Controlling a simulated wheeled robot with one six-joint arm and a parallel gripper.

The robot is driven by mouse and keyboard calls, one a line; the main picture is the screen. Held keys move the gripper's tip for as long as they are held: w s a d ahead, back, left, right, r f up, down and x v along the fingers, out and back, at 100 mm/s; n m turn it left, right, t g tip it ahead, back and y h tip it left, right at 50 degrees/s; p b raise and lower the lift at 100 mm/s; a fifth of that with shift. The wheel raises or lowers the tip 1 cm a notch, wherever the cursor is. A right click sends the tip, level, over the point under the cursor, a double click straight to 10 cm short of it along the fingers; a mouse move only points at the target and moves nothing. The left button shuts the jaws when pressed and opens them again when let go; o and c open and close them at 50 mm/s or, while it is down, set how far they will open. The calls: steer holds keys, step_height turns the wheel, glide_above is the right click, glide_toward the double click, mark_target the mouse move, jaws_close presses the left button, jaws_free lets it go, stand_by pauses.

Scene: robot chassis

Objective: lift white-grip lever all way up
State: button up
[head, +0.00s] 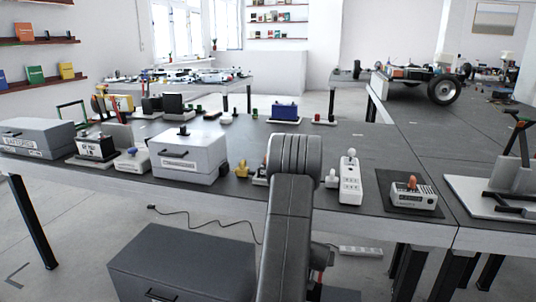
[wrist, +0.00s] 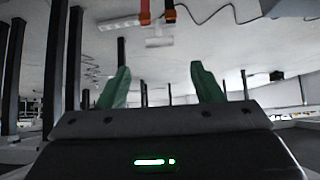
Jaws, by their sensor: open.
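No lever with a clearly white grip can be made out. In the head view a white rounded knob (head: 351,153) stands on a white socket-like block (head: 350,183) right of my arm; I cannot tell whether it is the lever. My arm covers part of the table just left of it. My gripper (wrist: 162,86) shows in the wrist view with two green fingers wide apart and nothing between them. It faces floor and table legs. In the head view the gripper itself is not visible.
A black frame on a white plate (head: 500,198) is at right. A dark cabinet (head: 185,270) stands below the table.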

steer(key=b+x, duration=0.1)
steer(key=x, duration=1)
steer(key=shift+f+b, duration=0.1)
steer(key=shift+b, duration=0.3)
